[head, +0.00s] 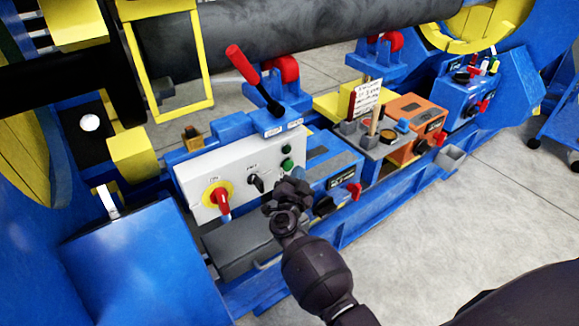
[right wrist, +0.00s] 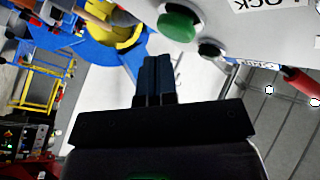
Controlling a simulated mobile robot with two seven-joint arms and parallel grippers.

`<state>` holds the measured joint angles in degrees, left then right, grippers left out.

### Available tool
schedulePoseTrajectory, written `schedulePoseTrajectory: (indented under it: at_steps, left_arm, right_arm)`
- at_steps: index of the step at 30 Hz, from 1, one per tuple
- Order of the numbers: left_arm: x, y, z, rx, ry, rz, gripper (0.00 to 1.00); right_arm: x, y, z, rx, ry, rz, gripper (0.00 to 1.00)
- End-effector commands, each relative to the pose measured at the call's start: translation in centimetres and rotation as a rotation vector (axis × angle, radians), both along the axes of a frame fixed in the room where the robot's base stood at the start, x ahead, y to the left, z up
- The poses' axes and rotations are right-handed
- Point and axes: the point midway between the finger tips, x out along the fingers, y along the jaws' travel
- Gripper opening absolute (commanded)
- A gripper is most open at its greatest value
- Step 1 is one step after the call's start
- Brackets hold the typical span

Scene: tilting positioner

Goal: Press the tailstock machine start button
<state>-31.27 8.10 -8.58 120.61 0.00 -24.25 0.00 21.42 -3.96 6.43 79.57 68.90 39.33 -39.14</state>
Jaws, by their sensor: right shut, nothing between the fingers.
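A white control panel (head: 240,170) carries a red rotary switch (head: 219,200) on a yellow plate, a black selector knob (head: 256,183) and two green buttons, an upper one (head: 286,149) and a lower one (head: 287,164). My right gripper (head: 288,190) is just below the green buttons, in front of the panel's lower right. It is shut and empty. In the right wrist view its closed fingers (right wrist: 157,78) appear apart from a large green button (right wrist: 181,23) and a smaller dark green one (right wrist: 211,48). I cannot read which is the start button. My left gripper is not in view.
A red-handled lever (head: 255,80) rises above the panel. A grey box (head: 241,245) sits below it. To the right are a blue unit (head: 333,172) with a red handle and an orange box (head: 416,122). Open floor lies at front right.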

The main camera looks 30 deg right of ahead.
Motion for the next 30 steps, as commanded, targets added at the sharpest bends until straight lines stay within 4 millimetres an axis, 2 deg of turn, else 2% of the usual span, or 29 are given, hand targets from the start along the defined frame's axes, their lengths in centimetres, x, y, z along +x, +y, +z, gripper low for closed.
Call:
schedulePoseTrajectory:
  at_steps: [9, 30]
  left_arm:
    - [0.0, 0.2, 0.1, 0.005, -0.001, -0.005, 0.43]
    - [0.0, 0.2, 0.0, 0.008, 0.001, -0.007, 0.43]
  right_arm:
    - [0.8, 0.1, 0.0, 0.000, 0.001, 0.001, 0.00]
    - [1.1, 0.2, 0.0, 0.001, -0.001, 0.000, 0.00]
